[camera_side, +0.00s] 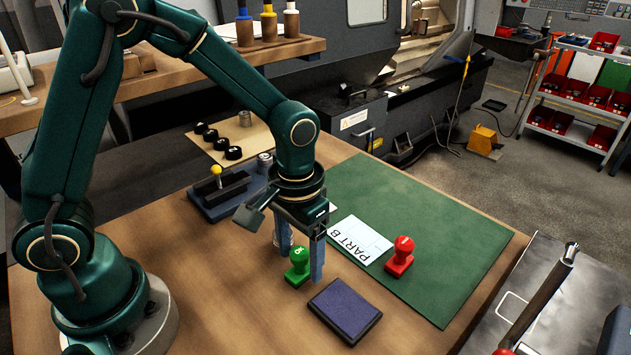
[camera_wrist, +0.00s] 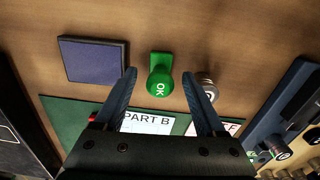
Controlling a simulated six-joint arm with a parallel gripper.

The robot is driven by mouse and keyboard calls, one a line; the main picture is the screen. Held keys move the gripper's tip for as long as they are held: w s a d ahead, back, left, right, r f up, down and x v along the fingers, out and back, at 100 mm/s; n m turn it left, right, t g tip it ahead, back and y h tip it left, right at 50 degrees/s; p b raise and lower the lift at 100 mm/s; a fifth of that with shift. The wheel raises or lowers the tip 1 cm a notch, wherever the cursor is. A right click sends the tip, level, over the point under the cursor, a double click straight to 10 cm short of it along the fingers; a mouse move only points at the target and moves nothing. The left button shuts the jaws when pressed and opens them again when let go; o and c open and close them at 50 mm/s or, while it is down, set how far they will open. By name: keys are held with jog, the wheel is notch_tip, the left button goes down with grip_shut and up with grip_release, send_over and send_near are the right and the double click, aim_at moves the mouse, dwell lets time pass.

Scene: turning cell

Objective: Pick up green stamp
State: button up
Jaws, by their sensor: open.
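The green stamp (camera_side: 298,268) stands upright on the wooden bench, its round knob marked OK. In the wrist view the green stamp (camera_wrist: 160,77) shows between the tips of my two blue fingers. My gripper (camera_side: 301,265) points down at the stamp; in the wrist view my gripper (camera_wrist: 159,73) is open, with a gap on each side of the stamp. I cannot tell how far the fingertips reach down beside it. In the side view the right finger is close to the stamp's right edge.
A dark blue ink pad (camera_side: 345,312) lies close in front of the stamp. A metal cylinder (camera_wrist: 208,88) stands beside one finger. A red stamp (camera_side: 401,258) and a PART B card (camera_side: 360,240) are on the green mat (camera_side: 455,260). A black fixture (camera_side: 222,190) stands behind left.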

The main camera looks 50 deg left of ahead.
jog(key=shift+f, duration=0.5)
grip_shut()
jog(key=shift+r, duration=0.1)
jog(key=shift+r, duration=0.5)
jog(key=r, duration=0.1)
jog(key=a+r, duration=0.1)
jog(key=r, duration=0.1)
jog(key=shift+r, duration=0.3)
jog(key=s+a+r, duration=0.2)
jog(key=a+r, duration=0.4)
jog(key=a, duration=0.4)
jog(key=shift+s+a+r, duration=0.15)
jog(key=shift+a, duration=0.1)
